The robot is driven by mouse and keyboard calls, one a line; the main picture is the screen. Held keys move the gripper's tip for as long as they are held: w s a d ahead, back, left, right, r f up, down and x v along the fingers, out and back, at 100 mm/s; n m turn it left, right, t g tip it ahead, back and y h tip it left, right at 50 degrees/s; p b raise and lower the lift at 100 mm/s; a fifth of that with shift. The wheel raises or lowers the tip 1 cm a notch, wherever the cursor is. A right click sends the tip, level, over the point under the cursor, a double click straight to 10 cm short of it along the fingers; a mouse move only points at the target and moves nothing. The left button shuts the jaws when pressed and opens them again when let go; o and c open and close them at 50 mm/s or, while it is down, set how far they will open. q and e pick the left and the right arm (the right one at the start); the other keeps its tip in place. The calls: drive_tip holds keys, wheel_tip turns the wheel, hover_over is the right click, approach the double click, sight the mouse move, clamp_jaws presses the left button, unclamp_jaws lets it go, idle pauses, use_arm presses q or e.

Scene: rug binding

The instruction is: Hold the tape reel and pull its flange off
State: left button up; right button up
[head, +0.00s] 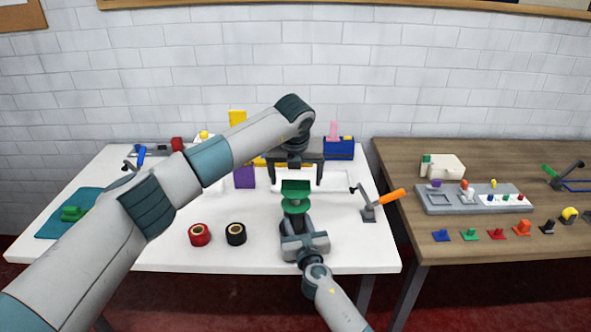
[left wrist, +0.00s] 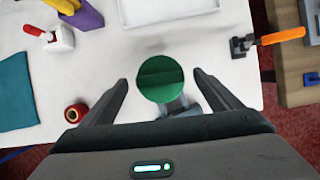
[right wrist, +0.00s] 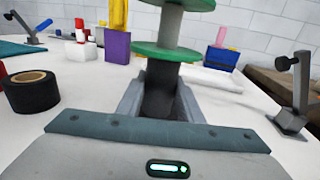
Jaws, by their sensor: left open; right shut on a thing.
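The tape reel has a green upper flange (head: 296,187), a grey hub (right wrist: 171,25) and a green lower flange (right wrist: 165,51). My right gripper (right wrist: 160,92) is shut on the dark stem below the lower flange and holds the reel upright in front of me; the gripper also shows in the head view (head: 298,226). My left gripper (head: 296,180) is open and points down over the reel. In the left wrist view the upper flange (left wrist: 160,79) lies between the spread fingers (left wrist: 160,84), with a gap on each side. It hides most of the reel there.
A red roll (head: 199,235) and a black roll (head: 236,233) lie on the white table (head: 170,262). An orange-handled tool on a stand (head: 370,212) is to the right. A purple block (head: 244,177) and a blue box (head: 339,149) stand behind. A wooden table (head: 490,248) is at the right.

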sight(296, 183)
use_arm(q)
drive_tip(key=shift+w+f, duration=0.15)
drive_tip(key=shift+f, duration=0.25)
drive_tip(key=c, duration=1.2)
drive_tip(key=shift+o, duration=0.2)
drive_tip(key=shift+r, duration=0.25)
drive_tip(key=shift+r, duration=4.05)
